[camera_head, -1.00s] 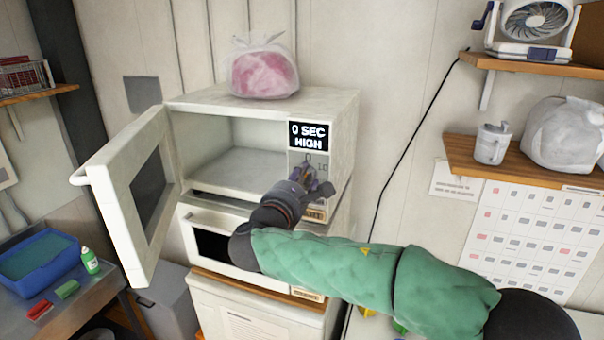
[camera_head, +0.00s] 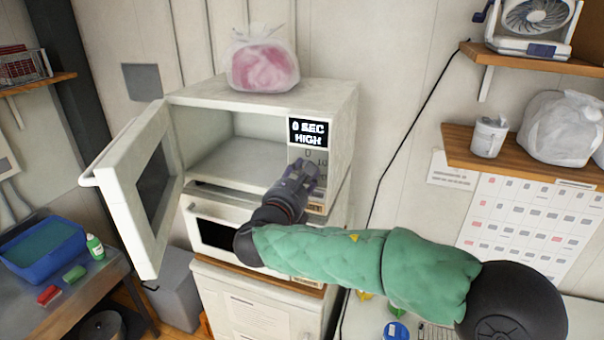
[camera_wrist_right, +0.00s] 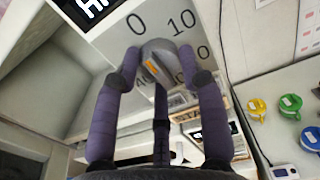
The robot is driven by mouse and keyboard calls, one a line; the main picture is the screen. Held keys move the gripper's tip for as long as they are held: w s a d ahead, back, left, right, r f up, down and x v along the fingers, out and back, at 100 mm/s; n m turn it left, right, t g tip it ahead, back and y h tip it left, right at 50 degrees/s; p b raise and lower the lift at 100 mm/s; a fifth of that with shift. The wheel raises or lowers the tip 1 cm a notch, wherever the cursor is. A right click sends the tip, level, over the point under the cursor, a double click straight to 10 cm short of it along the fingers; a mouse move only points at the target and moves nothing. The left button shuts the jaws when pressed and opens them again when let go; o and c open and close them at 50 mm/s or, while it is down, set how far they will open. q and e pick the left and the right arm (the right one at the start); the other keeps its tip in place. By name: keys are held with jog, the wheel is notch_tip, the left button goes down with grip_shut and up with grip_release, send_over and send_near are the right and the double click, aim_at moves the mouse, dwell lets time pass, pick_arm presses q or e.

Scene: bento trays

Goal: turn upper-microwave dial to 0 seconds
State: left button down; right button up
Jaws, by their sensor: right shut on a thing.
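The upper microwave (camera_head: 262,104) stands with its door (camera_head: 134,190) swung open to the left. Its display (camera_head: 307,133) reads 0 SEC HIGH. The dial (camera_wrist_right: 158,52) is a grey knob with an orange mark, below the printed 0 and 10 in the right wrist view. My right gripper (camera_head: 306,170) is at the microwave's control panel, and in the right wrist view (camera_wrist_right: 158,68) its two fingers close on the dial from either side. In the head view the gripper hides the dial. My left gripper is in neither view.
A lower microwave (camera_head: 213,233) sits directly underneath. A plastic bag with pink contents (camera_head: 262,66) lies on top. Shelves (camera_head: 530,160) hang on the right wall, and a blue tub (camera_head: 40,255) stands on the left table.

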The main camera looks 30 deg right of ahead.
jog(key=shift+a+f, duration=0.15)
jog(key=shift+f, duration=0.45)
jog(key=o, duration=1.1)
jog(key=shift+r, duration=0.2)
jog(key=shift+s+r, duration=0.1)
jog(key=shift+v, duration=5.9)
